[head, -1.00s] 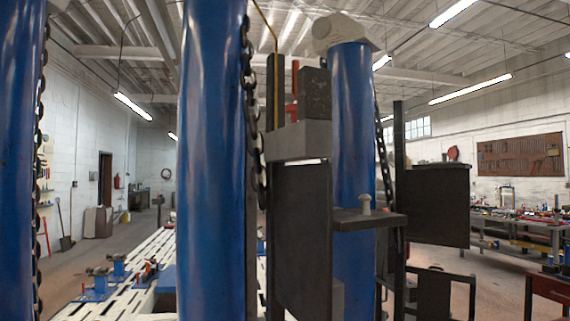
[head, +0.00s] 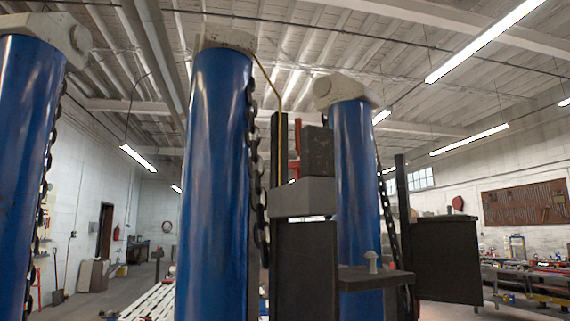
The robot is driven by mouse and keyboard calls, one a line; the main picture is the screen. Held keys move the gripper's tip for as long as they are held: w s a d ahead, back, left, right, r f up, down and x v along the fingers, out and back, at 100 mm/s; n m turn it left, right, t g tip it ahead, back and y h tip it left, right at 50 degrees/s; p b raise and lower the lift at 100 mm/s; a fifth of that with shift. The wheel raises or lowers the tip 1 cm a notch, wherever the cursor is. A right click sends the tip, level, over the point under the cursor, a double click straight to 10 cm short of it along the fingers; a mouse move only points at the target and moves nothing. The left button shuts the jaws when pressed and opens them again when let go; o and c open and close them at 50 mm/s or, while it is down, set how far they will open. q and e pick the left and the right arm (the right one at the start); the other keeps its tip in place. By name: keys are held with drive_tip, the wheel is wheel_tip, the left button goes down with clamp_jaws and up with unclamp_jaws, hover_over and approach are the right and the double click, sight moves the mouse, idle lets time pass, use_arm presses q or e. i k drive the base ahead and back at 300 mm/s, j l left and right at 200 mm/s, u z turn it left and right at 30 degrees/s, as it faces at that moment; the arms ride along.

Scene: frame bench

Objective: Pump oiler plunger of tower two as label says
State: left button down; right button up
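Three blue towers stand in view: a near left tower (head: 25,170), a middle tower (head: 215,180) and a farther right tower (head: 357,185). Which of them is tower two, I cannot tell. A small pale mushroom-shaped knob (head: 373,262), possibly the oiler plunger, stands upright on a dark shelf (head: 365,278) in front of the right tower. No readable label shows. Neither of my grippers is in view.
Dark chains (head: 257,170) hang beside the towers. A dark upright panel (head: 305,270) and a grey block (head: 303,197) stand right of the middle tower. A dark box (head: 447,258) is farther right. A workbench (head: 530,280) and pegboard (head: 525,207) are at the right wall.

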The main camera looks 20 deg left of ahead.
sight(294, 166)
drive_tip(key=i+l+u, duration=0.1)
drive_tip(key=u, duration=0.35)
drive_tip(key=i+l+u, duration=0.1)
drive_tip(key=u, duration=0.3)
drive_tip(key=i+l+u, duration=0.15)
drive_tip(key=u, duration=0.3)
drive_tip(key=i+l+u, duration=0.1)
drive_tip(key=l, duration=0.25)
drive_tip(key=i+l, duration=0.15)
drive_tip(key=l, duration=0.25)
drive_tip(key=i+l+u, duration=0.15)
drive_tip(key=l, duration=0.6)
drive_tip(key=i+u, duration=0.05)
drive_tip(key=i, duration=0.05)
